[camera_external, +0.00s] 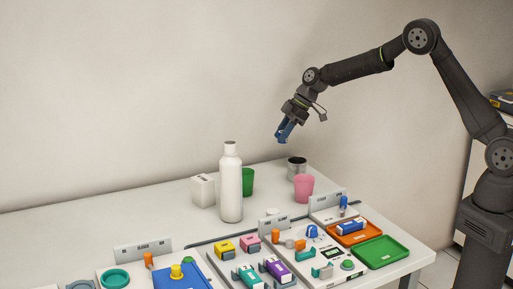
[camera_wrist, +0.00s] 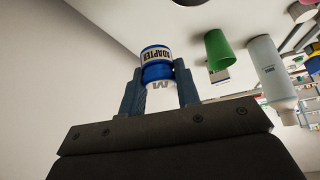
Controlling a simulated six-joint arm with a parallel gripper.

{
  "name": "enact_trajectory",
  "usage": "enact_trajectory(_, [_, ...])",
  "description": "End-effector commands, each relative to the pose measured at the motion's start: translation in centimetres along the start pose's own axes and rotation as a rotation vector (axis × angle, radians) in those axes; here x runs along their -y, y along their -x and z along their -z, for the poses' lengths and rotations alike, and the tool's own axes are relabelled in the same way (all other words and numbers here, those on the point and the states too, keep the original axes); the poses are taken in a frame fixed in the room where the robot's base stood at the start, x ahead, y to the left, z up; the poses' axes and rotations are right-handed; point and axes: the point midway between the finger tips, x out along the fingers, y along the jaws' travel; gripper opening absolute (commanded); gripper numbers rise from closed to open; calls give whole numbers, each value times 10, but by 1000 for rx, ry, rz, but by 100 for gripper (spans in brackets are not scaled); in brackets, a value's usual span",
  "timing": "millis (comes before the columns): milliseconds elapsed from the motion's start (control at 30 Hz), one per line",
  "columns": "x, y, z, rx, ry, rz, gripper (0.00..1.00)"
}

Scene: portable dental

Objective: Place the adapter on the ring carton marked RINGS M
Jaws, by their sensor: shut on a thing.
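My gripper (camera_external: 283,138) is raised high above the back of the table, pointing down. In the wrist view my gripper (camera_wrist: 159,88) is shut on a blue and white adapter (camera_wrist: 156,55) lettered ADAPTER, with a large M on its white part. One finger is on each side of it. A white carton (camera_external: 202,190) stands on the table left of the white bottle, well below and left of my gripper. It also shows partly behind the green cup in the wrist view (camera_wrist: 219,76). Its print is too small to read, so I cannot tell whether it is the RINGS M carton.
A tall white bottle (camera_external: 231,185) and green cup (camera_external: 248,181) stand beside the carton. A pink cup (camera_external: 303,188) and metal cup (camera_external: 297,168) stand to the right. Small parts, an orange tray (camera_external: 373,237) and a green tray (camera_external: 382,251) fill the front. The table's back left is clear.

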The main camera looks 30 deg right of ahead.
Motion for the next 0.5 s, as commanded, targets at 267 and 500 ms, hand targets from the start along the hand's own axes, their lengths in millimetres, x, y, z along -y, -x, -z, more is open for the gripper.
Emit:
enact_trajectory(267, [27, -24, 95, -2, -97, -67, 7])
enact_trajectory(500, [58, -35, 170, -2, -207, -139, 7])
